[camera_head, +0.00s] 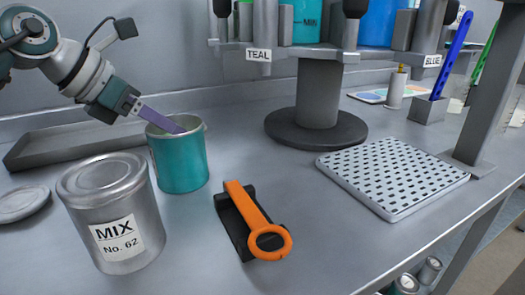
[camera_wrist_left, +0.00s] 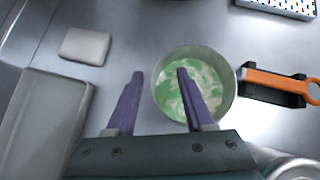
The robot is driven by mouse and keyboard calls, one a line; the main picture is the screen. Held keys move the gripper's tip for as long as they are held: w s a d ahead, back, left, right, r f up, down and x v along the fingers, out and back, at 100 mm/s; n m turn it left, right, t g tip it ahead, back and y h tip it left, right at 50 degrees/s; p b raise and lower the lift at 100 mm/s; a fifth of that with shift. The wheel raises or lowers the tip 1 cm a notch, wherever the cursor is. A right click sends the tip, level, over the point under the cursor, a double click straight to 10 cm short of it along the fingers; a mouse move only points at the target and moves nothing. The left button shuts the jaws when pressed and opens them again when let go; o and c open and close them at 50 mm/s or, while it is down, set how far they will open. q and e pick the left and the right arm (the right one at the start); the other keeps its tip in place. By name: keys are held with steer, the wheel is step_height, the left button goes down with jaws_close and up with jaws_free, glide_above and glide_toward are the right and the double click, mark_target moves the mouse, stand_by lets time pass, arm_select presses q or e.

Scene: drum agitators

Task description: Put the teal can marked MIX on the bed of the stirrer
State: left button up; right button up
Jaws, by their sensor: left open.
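In the left wrist view the can (camera_wrist_left: 228,98) holds swirled green and white paint. My left gripper (camera_head: 168,126) is open at its rim. In the left wrist view the gripper (camera_wrist_left: 160,74) has one purple finger over the can's mouth and the other outside its left wall; I cannot tell contact. A teal container marked MIX (camera_head: 306,22) sits up on a grey stand (camera_head: 318,95) above a TEAL plate. I cannot tell which part is the stirrer's bed. My right gripper is out of view.
A closed grey can labelled MIX No. 62 (camera_head: 112,215) stands front left, near a lid (camera_head: 22,204). An orange-handled tool (camera_head: 250,215) lies right of the teal can. A grey tray (camera_head: 60,145) is behind; a perforated plate (camera_head: 395,172) is at right.

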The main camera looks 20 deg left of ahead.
arm_select(q)
jaws_close()
stand_by(0.4)
steer(key=shift+r, duration=0.1)
stand_by(0.9)
